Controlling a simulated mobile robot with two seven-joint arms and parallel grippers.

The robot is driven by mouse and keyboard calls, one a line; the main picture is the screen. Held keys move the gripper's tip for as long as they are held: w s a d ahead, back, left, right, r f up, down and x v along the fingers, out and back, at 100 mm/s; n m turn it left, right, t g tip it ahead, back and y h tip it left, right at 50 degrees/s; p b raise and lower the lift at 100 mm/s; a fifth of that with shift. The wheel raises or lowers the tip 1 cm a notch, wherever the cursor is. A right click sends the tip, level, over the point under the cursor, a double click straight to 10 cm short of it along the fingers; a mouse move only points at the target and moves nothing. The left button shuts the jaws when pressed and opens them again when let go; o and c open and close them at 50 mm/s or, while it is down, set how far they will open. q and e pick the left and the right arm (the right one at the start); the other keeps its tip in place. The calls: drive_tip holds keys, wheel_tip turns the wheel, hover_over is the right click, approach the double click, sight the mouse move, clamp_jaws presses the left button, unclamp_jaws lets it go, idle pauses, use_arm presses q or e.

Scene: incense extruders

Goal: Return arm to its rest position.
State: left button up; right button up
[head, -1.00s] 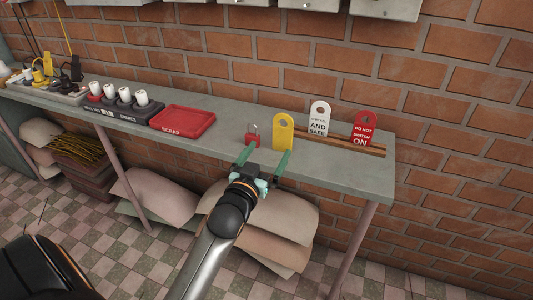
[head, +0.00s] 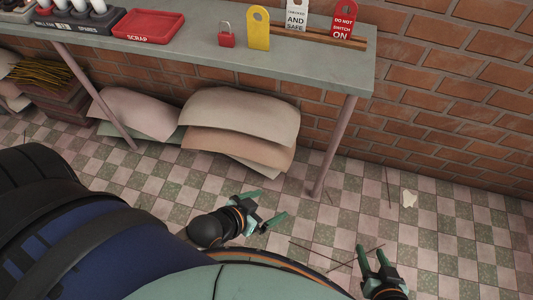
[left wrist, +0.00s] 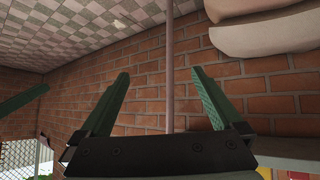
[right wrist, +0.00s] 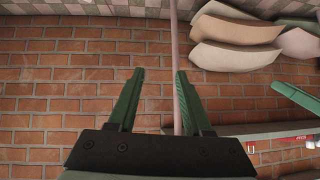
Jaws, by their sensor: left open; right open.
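My left gripper (head: 268,206) is open and empty, low in front of the table in the head view. My right gripper (head: 375,250) is also open and empty, further right and nearer the bottom edge. The left wrist view shows its two green fingers (left wrist: 160,72) spread, with brick wall and a table leg beyond. The right wrist view shows its fingers (right wrist: 160,74) apart, with nothing between them but the wall and a leg in the background. Neither gripper touches the table or anything on it.
The grey table (head: 200,62) holds a red padlock (head: 226,40), a yellow tag (head: 258,32), a white tag (head: 296,16), a red tag (head: 342,22) and a red scrap tray (head: 150,26). Sacks (head: 240,115) lie underneath.

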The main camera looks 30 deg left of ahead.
use_arm(q)
drive_tip(key=shift+r, duration=0.1)
use_arm(e)
drive_tip(key=shift+r, duration=0.15)
use_arm(q)
drive_tip(key=s+a+r+p, duration=0.1)
drive_tip(key=a+r+p, duration=0.2)
drive_tip(key=r+p, duration=0.9)
drive_tip(key=p, duration=0.4)
drive_tip(key=shift+n+y, duration=0.4)
use_arm(e)
drive_tip(key=s+d+r, duration=0.1)
drive_tip(key=d+r, duration=0.2)
drive_tip(key=r, duration=0.8)
drive_tip(key=shift+s+r+m+h, duration=0.3)
drive_tip(key=shift+s+m+h, duration=0.05)
drive_tip(key=shift+m+h, duration=0.05)
use_arm(q)
drive_tip(key=shift+s, duration=0.1)
